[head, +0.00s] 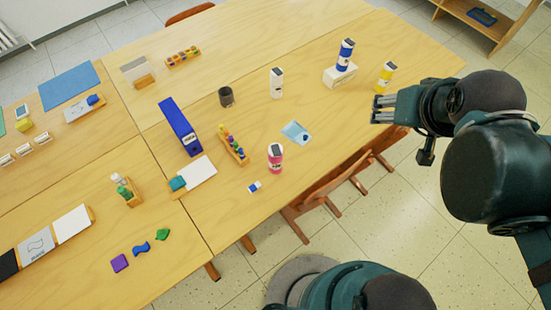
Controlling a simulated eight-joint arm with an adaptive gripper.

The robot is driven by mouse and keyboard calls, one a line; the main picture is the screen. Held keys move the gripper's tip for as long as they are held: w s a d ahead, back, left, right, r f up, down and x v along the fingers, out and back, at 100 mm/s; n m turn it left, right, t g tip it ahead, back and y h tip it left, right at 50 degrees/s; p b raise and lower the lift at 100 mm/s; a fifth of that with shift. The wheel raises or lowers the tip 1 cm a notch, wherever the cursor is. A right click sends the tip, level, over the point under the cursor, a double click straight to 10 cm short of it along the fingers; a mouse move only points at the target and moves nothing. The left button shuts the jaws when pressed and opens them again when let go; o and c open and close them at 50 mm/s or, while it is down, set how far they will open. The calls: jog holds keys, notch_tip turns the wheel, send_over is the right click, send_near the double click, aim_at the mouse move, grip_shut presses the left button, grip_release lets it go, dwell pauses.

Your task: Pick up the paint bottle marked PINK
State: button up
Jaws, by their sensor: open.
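The pink paint bottle (275,158) stands upright on the wooden table near its front edge, with a dark top and a pale label band too small to read. My gripper (376,109) is at the right, over the table's front edge, with its fingers pointing left. It is open and empty. It is apart from the pink bottle, to the right of it. Other bottles of the same shape stand upright: a white one (276,83), a blue one (345,55) on a white block, and a yellow one (385,77) just behind my gripper.
Left of the pink bottle are a wooden rack of small coloured pieces (233,146) and a blue binder (180,127). A light blue sheet (296,132) lies to its right, a small blue-and-white item (254,187) in front. A dark cup (226,96) stands behind. A chair (335,190) is below the edge.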

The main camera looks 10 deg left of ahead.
notch_tip(320, 180, up, 3)
jog(key=n+g+b, duration=0.7)
jog(key=n+b, duration=0.2)
jog(key=n, duration=0.7)
send_over(275, 148)
notch_tip(275, 148, down, 34)
jog(key=shift+f, duration=0.75)
jog(key=shift+f, duration=0.15)
jog(key=shift+f, duration=1.15)
